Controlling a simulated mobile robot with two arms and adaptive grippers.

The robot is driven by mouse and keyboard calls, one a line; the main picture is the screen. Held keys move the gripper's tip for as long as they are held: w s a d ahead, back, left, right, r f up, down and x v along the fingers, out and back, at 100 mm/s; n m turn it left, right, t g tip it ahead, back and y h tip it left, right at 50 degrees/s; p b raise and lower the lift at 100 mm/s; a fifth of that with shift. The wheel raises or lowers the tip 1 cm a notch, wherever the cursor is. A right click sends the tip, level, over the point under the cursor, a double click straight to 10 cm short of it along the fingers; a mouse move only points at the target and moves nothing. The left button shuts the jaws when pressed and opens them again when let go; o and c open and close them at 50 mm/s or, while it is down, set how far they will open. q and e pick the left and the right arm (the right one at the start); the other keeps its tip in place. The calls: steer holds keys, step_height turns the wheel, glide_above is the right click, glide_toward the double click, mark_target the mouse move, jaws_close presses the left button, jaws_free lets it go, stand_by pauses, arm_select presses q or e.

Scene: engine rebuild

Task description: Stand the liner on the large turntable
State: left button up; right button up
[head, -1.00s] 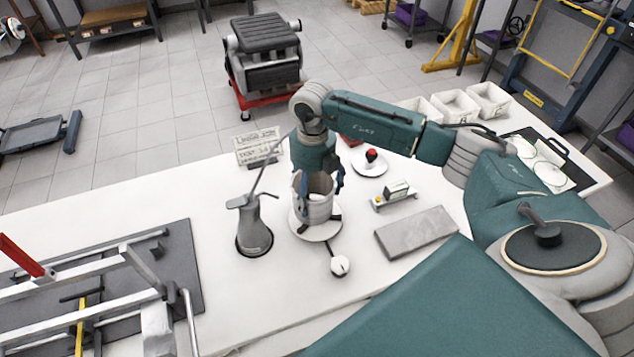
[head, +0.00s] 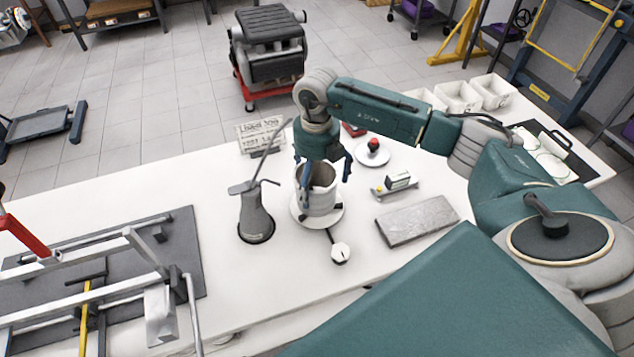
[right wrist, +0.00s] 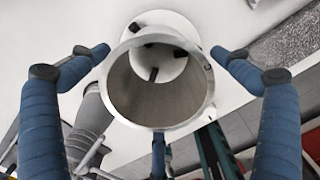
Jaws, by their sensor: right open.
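The liner (head: 316,200), a pale grey hollow cylinder, stands upright on the white round large turntable (head: 329,222). My right gripper (head: 322,176) is just above it, its blue fingers spread around the liner's upper rim. In the right wrist view I look down the bore of the liner (right wrist: 160,98); the turntable (right wrist: 180,24) shows beyond it. The gripper's fingers (right wrist: 160,75) are open and stand apart from the rim. The liner's far side is hidden in the head view. My left gripper is not in view.
An oil can (head: 255,215) with a long spout stands close left of the turntable. A knob (head: 340,252) sits in front. A grey slab (head: 417,221), a small boxed item (head: 397,182) and a smaller disc with a red knob (head: 372,152) are right. A metal frame (head: 95,290) occupies the left.

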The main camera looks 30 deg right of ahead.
step_height(320, 180, up, 11)
steer(key=b, duration=0.3)
steer(key=shift+r, duration=0.15)
stand_by(0.4)
